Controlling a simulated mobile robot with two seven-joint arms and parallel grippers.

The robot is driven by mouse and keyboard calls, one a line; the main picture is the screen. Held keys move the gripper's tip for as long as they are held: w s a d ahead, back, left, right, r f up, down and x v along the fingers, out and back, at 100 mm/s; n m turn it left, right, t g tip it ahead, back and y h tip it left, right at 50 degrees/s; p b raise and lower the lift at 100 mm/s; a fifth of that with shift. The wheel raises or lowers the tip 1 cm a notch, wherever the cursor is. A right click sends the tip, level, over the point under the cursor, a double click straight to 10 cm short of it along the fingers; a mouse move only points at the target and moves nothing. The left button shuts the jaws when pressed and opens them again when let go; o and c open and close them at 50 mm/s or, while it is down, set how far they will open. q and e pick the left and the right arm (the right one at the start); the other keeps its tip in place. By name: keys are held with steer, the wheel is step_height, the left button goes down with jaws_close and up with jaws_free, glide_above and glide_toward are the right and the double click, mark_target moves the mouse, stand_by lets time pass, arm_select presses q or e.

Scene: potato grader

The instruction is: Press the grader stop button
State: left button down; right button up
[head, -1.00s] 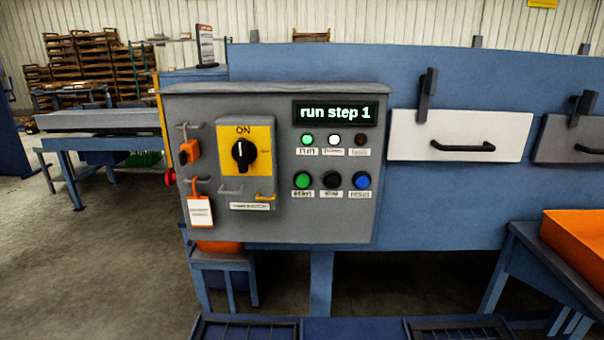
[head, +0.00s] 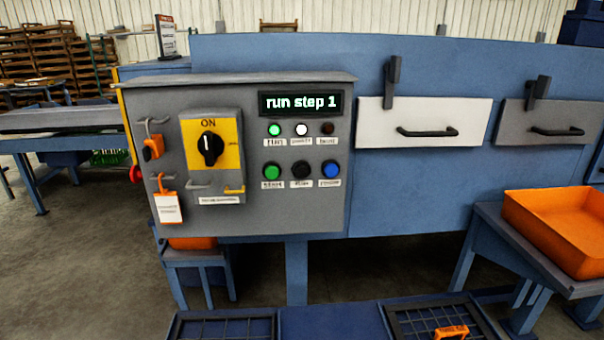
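The grey control panel (head: 250,215) stands in the middle left of the head view. Its display (head: 300,103) reads "run step 1". Below it are a lit green lamp, a lit white lamp and a dark lamp. A row of three buttons sits lower: the green start button (head: 272,171), the black stop button (head: 301,170) and the blue reset button (head: 331,170). The small labels are blurred. Nothing covers or touches the black button. Neither of my grippers is in view.
A yellow ON switch (head: 227,152) and a hanging orange-and-white tag (head: 167,207) are on the panel. White (head: 424,112) and grey (head: 560,146) hatches are to the right. An orange crate (head: 560,238) sits on a blue stand. Dark mesh trays lie at the bottom edge.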

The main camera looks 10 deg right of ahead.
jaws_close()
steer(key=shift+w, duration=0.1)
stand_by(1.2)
